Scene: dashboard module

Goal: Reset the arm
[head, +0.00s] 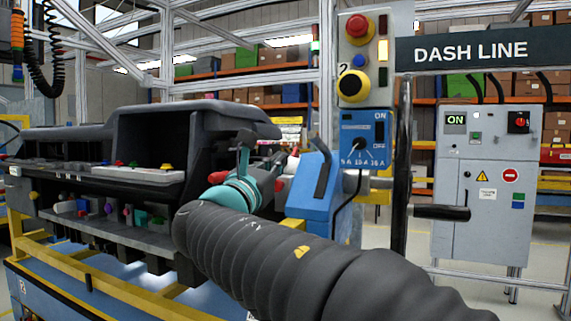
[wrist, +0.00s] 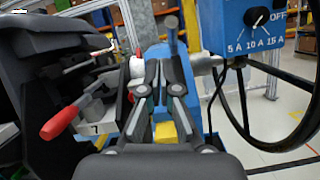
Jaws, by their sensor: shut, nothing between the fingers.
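My gripper (wrist: 163,66) is shut and empty in the wrist view, its two dark fingers side by side in front of a blue housing (wrist: 192,100). In the head view my dark ribbed arm reaches from the lower right to the dashboard module's right end, with the teal wrist part near it. The dark dashboard module (head: 215,118) stands at left and centre. A lever with a red handle (wrist: 64,120) is left of my gripper in the wrist view. The fingertips' exact distance from the housing cannot be told.
A blue switch box (head: 364,138) with an amp dial, a red emergency button (head: 357,26) and a dark handwheel (wrist: 292,100) are close on the right. A yellow frame (head: 110,290) runs below the module. A grey cabinet (head: 488,220) stands farther right, with open floor before it.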

